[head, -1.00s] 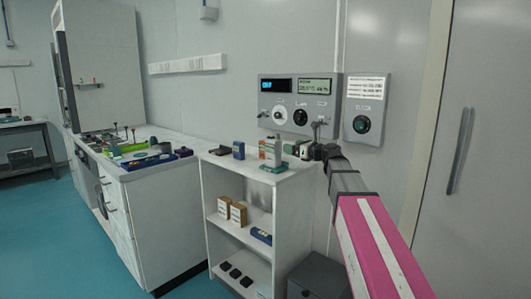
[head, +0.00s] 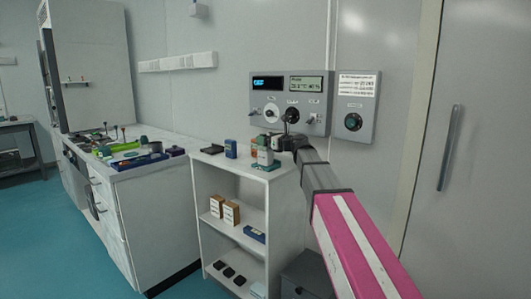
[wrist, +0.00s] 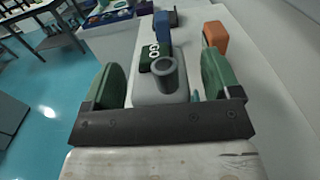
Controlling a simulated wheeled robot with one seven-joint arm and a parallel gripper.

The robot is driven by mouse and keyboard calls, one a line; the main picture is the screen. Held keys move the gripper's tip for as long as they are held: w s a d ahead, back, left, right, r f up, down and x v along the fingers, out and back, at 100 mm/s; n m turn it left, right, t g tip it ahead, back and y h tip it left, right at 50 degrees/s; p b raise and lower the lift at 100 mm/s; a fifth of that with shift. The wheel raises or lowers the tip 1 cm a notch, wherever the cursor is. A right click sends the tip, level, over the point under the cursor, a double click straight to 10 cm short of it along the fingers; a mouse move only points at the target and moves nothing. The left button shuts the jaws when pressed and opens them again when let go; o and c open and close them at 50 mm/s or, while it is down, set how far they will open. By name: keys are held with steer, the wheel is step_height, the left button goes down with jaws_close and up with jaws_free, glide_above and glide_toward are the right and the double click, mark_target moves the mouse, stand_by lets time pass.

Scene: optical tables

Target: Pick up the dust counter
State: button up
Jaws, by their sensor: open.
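The dust counter appears to be the pale grey device with a round upright nozzle and a dark green display (wrist: 160,97) in the wrist view. In the head view it is small and partly covered by my gripper, on top of the white shelf unit (head: 264,158). My gripper (wrist: 160,80) is open, with one green finger pad on each side of the device. No contact with the pads is visible. In the head view my gripper (head: 280,143) is at the right end of the shelf top, its fingers hard to make out.
A blue device (head: 230,148) stands left on the shelf top, and an orange block (wrist: 216,37) stands beyond the right finger. The wall panel with knobs (head: 290,103) is close behind. Boxes (head: 231,213) sit on a lower shelf. A cluttered bench (head: 160,178) stands left.

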steer(key=shift+w+a, duration=0.25)
steer(key=shift+a, duration=0.1)
jaws_close()
steer(key=shift+r, duration=0.1)
